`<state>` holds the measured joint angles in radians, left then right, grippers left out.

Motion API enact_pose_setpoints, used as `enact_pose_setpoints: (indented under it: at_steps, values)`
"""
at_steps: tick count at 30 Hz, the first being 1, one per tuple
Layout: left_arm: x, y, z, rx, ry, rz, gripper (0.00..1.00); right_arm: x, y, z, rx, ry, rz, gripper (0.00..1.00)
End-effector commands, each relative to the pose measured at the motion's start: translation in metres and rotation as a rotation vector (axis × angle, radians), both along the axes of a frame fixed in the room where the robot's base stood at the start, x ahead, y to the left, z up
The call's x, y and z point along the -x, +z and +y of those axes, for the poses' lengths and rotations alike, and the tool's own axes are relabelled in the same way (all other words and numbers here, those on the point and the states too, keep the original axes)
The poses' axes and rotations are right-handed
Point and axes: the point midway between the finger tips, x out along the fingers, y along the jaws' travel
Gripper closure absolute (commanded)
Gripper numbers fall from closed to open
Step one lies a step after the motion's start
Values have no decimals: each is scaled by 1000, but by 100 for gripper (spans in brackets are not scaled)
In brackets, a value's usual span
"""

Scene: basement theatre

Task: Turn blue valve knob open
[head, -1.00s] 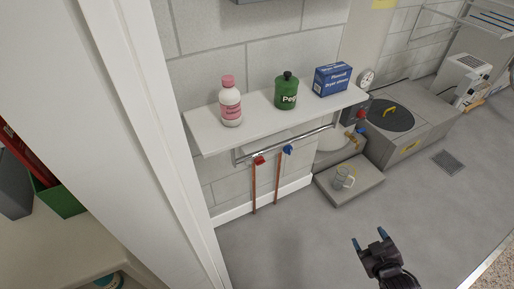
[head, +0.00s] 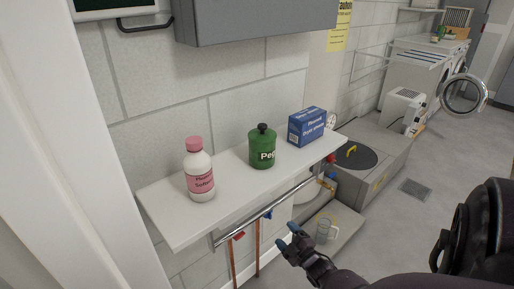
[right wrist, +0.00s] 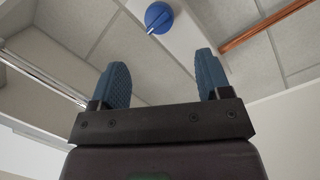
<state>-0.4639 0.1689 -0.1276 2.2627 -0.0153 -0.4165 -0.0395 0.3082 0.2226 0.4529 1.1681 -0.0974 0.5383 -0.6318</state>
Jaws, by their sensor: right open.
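The blue valve knob (right wrist: 158,17) shows at the top of the right wrist view, beyond the fingertips and roughly between them. In the head view only a small part of the blue knob (head: 268,215) shows under the shelf rail, on a copper pipe. My right gripper (head: 289,237) is open and empty, below and to the right of the knob in the head view. Its two blue finger pads stand apart in the right wrist view (right wrist: 163,75), not touching the knob. A red knob (head: 239,236) is left of the blue one. My left gripper is out of view.
A white wall shelf (head: 235,193) with a metal rail (head: 285,203) overhangs the knobs. It holds a pink-capped bottle (head: 199,172), a green container (head: 262,150) and a blue box (head: 307,127).

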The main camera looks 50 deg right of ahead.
Motion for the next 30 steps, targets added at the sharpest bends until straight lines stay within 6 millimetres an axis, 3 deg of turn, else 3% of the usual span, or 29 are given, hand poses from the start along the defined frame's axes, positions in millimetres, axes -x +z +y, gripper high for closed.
enact_pose_setpoints:
  at_steps: [9, 18, 30]
  values:
    - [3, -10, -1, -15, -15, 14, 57, -47, -2, -13, -2, 1, 3, 29]
    - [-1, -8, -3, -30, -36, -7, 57, -87, -2, -24, -3, 0, 3, 29]
    - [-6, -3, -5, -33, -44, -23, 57, -99, 1, -27, -3, 1, 0, 29]
